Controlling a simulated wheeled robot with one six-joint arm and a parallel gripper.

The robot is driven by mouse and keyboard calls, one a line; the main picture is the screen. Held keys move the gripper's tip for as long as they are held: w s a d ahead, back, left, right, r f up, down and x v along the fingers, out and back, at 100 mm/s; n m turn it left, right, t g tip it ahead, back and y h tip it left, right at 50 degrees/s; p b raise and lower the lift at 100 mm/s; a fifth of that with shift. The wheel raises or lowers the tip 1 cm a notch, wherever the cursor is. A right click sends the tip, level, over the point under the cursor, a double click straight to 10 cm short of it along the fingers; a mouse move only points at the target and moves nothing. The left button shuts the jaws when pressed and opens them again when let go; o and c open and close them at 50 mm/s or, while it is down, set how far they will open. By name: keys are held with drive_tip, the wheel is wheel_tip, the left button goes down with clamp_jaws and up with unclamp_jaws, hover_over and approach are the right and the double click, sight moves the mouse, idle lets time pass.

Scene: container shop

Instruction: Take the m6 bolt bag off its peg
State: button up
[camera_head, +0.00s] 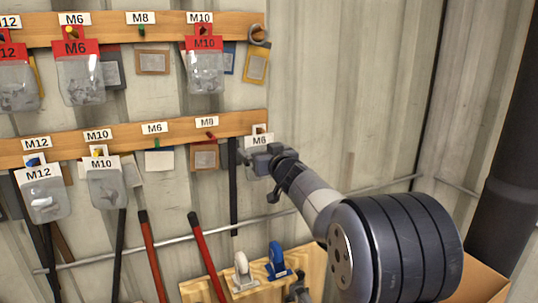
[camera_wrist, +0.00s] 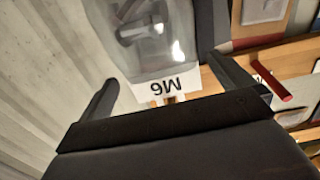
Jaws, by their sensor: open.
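A white-topped M6 bag (camera_head: 260,140) hangs at the right end of the lower wooden rail, mostly hidden behind my gripper (camera_head: 257,170). In the wrist view this M6 bag (camera_wrist: 166,88) appears upside down, clear with grey hardware inside. It lies between the two spread fingers of my gripper (camera_wrist: 163,70), with a gap visible on each side near the label. My gripper is open. Its peg cannot be made out clearly. Another M6 bag (camera_head: 78,70), with a red top, hangs on the upper rail at the left.
White-topped M12 (camera_head: 44,190) and M10 (camera_head: 107,182) bags hang further left on the lower rail (camera_head: 80,143). A red-topped M10 bag (camera_head: 205,65) hangs above. Long-handled tools (camera_head: 205,255) stand below.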

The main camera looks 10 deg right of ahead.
sight(260, 144)
drive_tip(key=shift+w+a, duration=0.15)
drive_tip(key=shift+w, duration=0.3)
drive_tip(key=shift+c, duration=0.6)
drive_tip(key=c, duration=0.9)
drive_tip(key=shift+r+p, duration=0.4)
drive_tip(key=shift+p, duration=0.15)
drive_tip(key=shift+s+d+r, duration=0.1)
drive_tip(key=shift+s+d, duration=0.1)
drive_tip(key=shift+s, duration=0.8)
drive_tip(key=shift+s+d+r, duration=0.1)
drive_tip(key=shift+s+d, duration=0.1)
drive_tip(key=shift+s, duration=1.05)
